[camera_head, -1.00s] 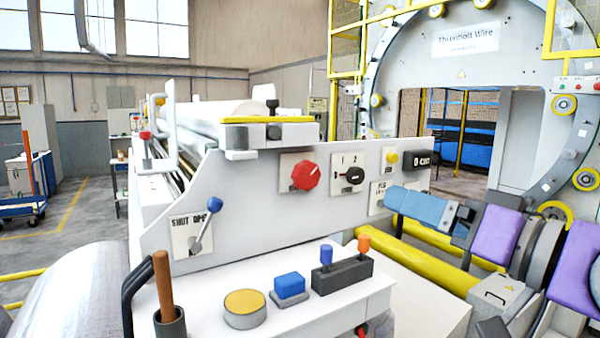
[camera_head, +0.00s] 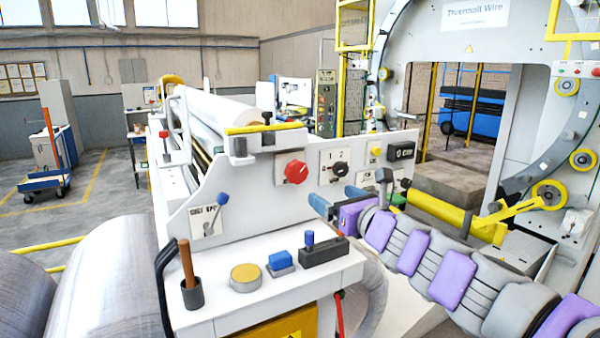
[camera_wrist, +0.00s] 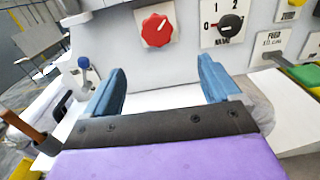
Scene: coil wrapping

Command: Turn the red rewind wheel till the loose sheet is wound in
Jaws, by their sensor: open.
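The red wheel (camera_head: 296,172) is a faceted knob with a white mark, on a white plate on the machine's side panel. It also shows at the top of the wrist view (camera_wrist: 157,30). My gripper (camera_head: 338,198) has blue fingers and sits below and to the right of the wheel in the head view. In the wrist view its two fingers (camera_wrist: 162,68) are spread apart with nothing between them, and the wheel lies beyond them, untouched. A white roll (camera_head: 222,105) lies along the machine top. I cannot make out a loose sheet edge.
A black selector knob (camera_head: 339,169) is right of the wheel, and a blue-tipped lever (camera_head: 222,198) is left. The shelf below carries a yellow button (camera_head: 245,277), a blue button (camera_head: 280,261), a lever box (camera_head: 324,251) and a wooden handle in a cup (camera_head: 190,292).

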